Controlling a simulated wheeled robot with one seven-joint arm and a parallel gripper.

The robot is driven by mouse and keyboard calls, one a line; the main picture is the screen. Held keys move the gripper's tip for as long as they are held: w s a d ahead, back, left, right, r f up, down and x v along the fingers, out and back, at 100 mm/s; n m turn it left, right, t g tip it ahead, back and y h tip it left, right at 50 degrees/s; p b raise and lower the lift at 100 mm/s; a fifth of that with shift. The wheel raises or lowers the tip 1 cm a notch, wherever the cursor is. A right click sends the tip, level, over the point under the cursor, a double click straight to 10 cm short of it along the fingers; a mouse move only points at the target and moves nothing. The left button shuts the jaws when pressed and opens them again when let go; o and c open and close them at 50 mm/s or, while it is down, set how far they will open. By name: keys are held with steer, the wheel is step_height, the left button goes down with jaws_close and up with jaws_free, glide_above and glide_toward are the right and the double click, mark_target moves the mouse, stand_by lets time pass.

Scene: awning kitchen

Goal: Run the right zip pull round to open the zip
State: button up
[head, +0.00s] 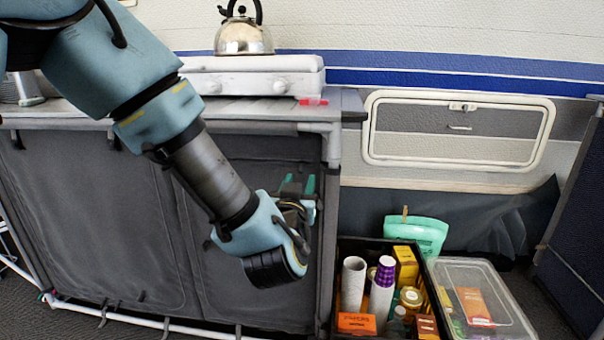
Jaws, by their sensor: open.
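A grey fabric kitchen unit (95,220) with a pale tube frame stands under the counter. Its right door panel (225,290) looks closed, and a curved zip seam (188,240) runs down that panel's left side. The right zip pull cannot be made out; my arm and gripper cover part of the panel. My gripper (297,190) is in front of the panel's right part, near the right frame post. Its teal fingertips point up and away, apart from each other, with nothing visible between them. Whether they touch the fabric cannot be told.
A kettle (243,38) stands on a white stove (255,80) on the counter. A red item (313,102) lies at the counter edge.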

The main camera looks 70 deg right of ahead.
steer(key=v, duration=0.5)
steer(key=shift+a, duration=0.35)
